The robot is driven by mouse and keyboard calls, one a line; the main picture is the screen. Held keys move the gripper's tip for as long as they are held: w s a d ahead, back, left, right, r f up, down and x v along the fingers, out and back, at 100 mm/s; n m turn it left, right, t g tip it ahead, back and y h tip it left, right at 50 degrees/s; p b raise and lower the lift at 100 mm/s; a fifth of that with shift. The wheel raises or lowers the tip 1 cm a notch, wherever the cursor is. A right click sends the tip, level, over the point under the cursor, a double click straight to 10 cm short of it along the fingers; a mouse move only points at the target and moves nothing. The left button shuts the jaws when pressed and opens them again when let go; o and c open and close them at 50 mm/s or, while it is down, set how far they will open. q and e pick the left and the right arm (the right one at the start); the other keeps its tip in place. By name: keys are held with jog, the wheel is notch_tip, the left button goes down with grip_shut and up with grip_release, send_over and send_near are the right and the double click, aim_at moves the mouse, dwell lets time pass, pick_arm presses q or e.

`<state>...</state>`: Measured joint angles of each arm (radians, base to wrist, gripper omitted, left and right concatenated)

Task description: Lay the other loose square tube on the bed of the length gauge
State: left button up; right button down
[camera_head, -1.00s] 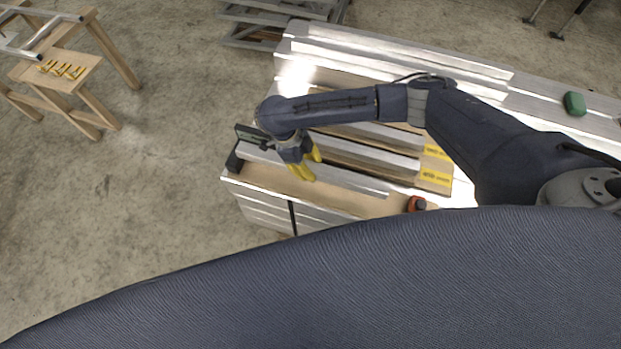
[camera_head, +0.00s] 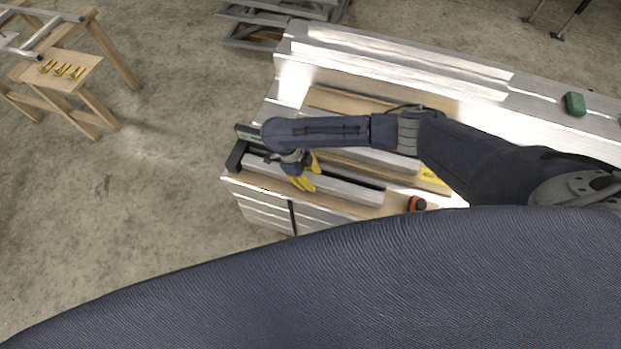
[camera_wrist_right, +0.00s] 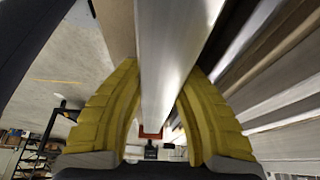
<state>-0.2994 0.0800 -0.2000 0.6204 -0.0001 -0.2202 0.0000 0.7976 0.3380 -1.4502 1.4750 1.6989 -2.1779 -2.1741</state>
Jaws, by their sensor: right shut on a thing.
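My right gripper (camera_head: 308,176) has its yellow fingers shut on a silver square tube (camera_head: 350,191) near the front edge of the bench. In the right wrist view the tube (camera_wrist_right: 172,60) runs lengthwise between the two fingers (camera_wrist_right: 160,125). The length gauge has a pale wooden bed (camera_head: 393,207) with a black end stop (camera_head: 236,157) at its left end and an orange-and-black part (camera_head: 416,204) near its right. The held tube lies low along the bed; whether it touches the bed is unclear. My left gripper is out of view.
Behind the gauge are wooden strips (camera_head: 345,103) and a yellow label (camera_head: 429,174), partly covered by my right arm. A green object (camera_head: 575,104) sits at the far right of the metal surface. A wooden stand (camera_head: 85,75) with several yellow-handled tools stands apart at left.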

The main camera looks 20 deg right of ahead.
jog(key=c, duration=1.3)
grip_release()
jog(key=shift+c, duration=0.2)
jog(key=v, duration=1.2)
jog(key=shift+r, duration=0.1)
